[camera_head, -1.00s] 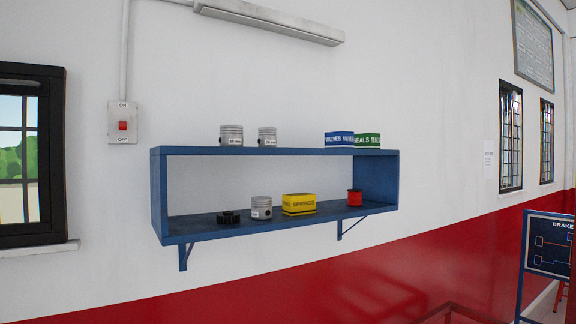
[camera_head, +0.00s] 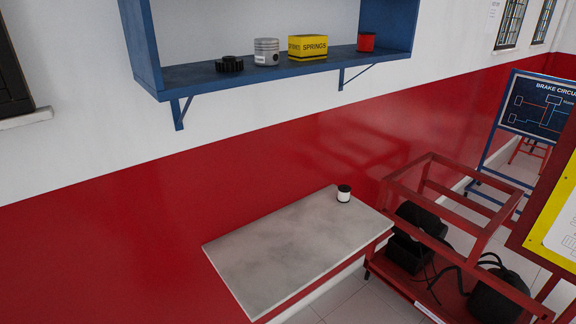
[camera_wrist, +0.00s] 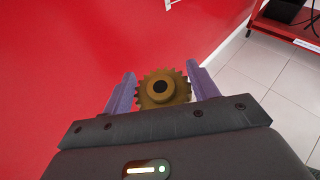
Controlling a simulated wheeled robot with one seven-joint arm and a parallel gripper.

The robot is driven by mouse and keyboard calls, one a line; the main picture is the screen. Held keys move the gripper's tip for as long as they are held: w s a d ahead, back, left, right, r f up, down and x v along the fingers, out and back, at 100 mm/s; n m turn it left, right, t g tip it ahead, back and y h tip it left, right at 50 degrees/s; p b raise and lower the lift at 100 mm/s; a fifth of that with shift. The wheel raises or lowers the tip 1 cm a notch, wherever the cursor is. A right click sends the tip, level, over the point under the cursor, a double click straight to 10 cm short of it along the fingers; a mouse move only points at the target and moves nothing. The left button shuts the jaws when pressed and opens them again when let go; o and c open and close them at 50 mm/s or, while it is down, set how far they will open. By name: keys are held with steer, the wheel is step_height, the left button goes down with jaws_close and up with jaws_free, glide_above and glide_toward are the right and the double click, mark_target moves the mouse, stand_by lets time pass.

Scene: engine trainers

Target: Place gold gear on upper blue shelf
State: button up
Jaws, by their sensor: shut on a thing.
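The gold gear (camera_wrist: 167,89) shows in the wrist view between the two purple fingers of my gripper (camera_wrist: 163,90). My gripper is shut on it, with the toothed face and dark centre hole toward the camera. The red lower wall lies behind it. The blue shelf (camera_head: 285,70) is on the wall in the head view. Only its lower board and sides show now; the upper board is above the picture. My gripper and the gear are not in the head view.
On the lower board stand a black gear (camera_head: 229,64), a piston (camera_head: 266,52), a yellow springs box (camera_head: 308,48) and a red can (camera_head: 366,42). Below is a grey table (camera_head: 290,250) with a white-and-black can (camera_head: 344,194). A red frame (camera_head: 440,215) stands right of it.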

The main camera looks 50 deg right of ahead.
steer(key=shift+r, duration=0.1)
step_height(320, 180, up, 24)
steer(key=p, duration=2.4)
steer(key=s+d+r+m+g, duration=0.1)
steer(key=d+r+m+g, duration=0.2)
steer(key=r, duration=2.3)
steer(key=s+d+r+m+g+h, duration=0.1)
steer(key=d+r+m+g, duration=0.3)
steer(key=d+r, duration=1)
steer(key=s+d+r+m+g+h, duration=0.1)
steer(key=d+r, duration=0.8)
steer(key=r, duration=2.8)
steer(key=s+m+g, duration=0.1)
steer(key=m+g, duration=0.1)
steer(key=g, duration=0.1)
steer(key=shift+s+d+r+m, duration=0.2)
steer(key=shift+r+m, duration=0.1)
steer(key=shift+r, duration=0.1)
